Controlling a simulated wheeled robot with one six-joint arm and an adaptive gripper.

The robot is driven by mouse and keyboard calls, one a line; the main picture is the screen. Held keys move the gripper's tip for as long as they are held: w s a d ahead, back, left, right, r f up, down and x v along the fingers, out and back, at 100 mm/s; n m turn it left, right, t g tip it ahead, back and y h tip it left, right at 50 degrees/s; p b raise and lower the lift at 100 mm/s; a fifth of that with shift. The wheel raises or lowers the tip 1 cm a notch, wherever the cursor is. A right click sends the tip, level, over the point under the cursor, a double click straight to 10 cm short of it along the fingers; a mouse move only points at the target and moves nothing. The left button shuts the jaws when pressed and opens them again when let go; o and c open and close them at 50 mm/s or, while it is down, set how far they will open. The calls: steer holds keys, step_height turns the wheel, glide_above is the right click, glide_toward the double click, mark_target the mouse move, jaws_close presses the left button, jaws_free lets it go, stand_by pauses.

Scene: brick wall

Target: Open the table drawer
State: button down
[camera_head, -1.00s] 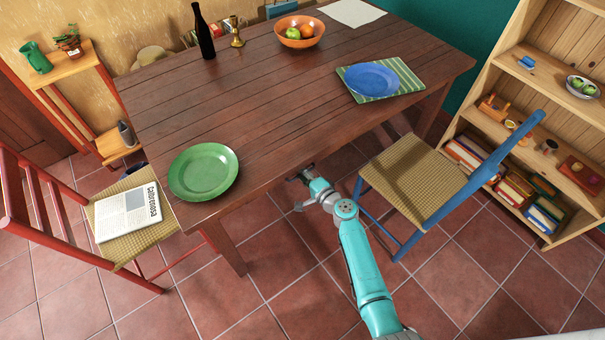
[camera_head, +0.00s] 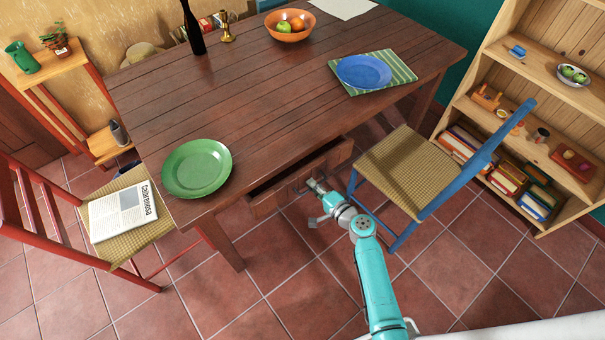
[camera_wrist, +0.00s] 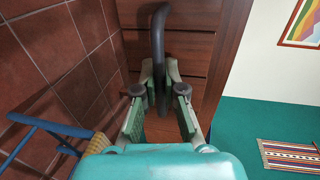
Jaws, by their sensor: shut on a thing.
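The wooden table (camera_head: 270,110) has a drawer (camera_head: 268,203) in its near long side. The drawer stands partly pulled out, with a dark gap between its front and the tabletop edge. My gripper (camera_head: 316,187) is at the drawer front, below the tabletop edge. In the wrist view my gripper (camera_wrist: 158,88) has its two fingers closed around the dark curved handle (camera_wrist: 159,45), which stands out from the brown wooden drawer front (camera_wrist: 190,55). The inside of the drawer is mostly hidden.
A blue chair (camera_head: 410,175) with a woven seat stands close to the right of my arm. A red chair (camera_head: 120,215) with a newspaper is at the left. A green plate (camera_head: 197,168), blue plate (camera_head: 363,72) and fruit bowl (camera_head: 290,26) are on the table. Floor in front is clear.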

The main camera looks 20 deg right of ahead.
steer(key=f+v, duration=0.3)
steer(key=v, duration=1.1)
steer(key=shift+s+d, duration=0.2)
steer(key=shift+s, duration=0.35)
steer(key=c, duration=1.2)
jaws_free()
steer(key=shift+c, duration=0.2)
steer(key=v, duration=1.2)
steer(key=shift+f, duration=0.15)
